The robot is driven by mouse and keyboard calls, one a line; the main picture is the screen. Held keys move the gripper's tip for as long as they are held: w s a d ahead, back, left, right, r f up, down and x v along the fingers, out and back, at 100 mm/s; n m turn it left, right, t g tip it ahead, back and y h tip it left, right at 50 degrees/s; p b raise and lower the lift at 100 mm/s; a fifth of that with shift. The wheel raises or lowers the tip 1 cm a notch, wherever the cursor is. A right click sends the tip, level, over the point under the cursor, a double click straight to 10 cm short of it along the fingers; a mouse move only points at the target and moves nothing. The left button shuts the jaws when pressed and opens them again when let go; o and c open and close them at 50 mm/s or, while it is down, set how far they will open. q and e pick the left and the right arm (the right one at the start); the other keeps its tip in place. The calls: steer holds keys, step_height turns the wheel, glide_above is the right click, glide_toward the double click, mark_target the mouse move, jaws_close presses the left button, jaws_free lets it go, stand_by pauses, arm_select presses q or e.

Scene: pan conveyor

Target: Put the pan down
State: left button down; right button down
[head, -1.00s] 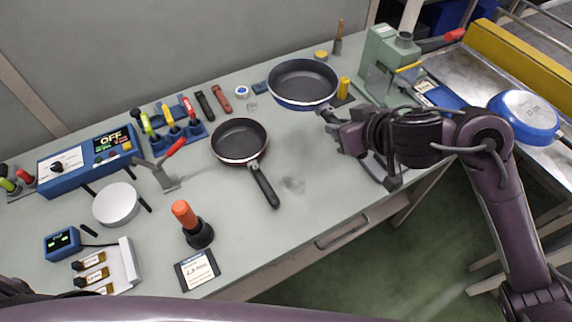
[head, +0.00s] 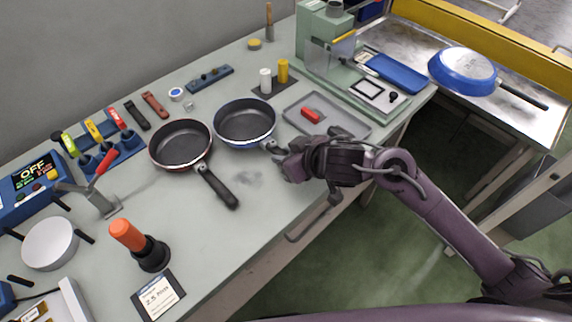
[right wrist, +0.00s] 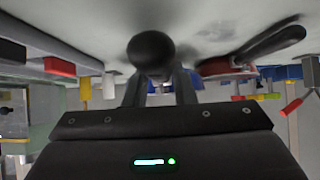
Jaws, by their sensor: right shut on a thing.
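A dark pan with a blue outside (head: 245,122) is at the middle of the bench in the head view. My right gripper (head: 283,156) is shut on its handle, which is mostly hidden by the fingers. The pan looks level and low over the bench; I cannot tell whether its base touches. In the right wrist view the rounded dark handle end (right wrist: 151,50) shows between the fingers. A second dark pan with a reddish rim (head: 181,143) lies just left, its handle toward the front. My left gripper is out of view.
A grey tray with a red block (head: 310,115) lies right of the held pan. White and yellow cylinders (head: 283,71) stand behind it. A green press (head: 325,40) is at the back right. An upturned blue pan (head: 463,72) lies on the metal conveyor.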

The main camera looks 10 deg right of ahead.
step_height(320, 180, down, 3)
steer(key=shift+r, duration=0.1)
steer(key=c, duration=1.5)
jaws_free()
steer(key=shift+s+f, duration=0.1)
steer(key=shift+f, duration=0.1)
steer(key=o, duration=0.3)
steer(key=shift+r, duration=0.1)
steer(key=shift+r, duration=0.1)
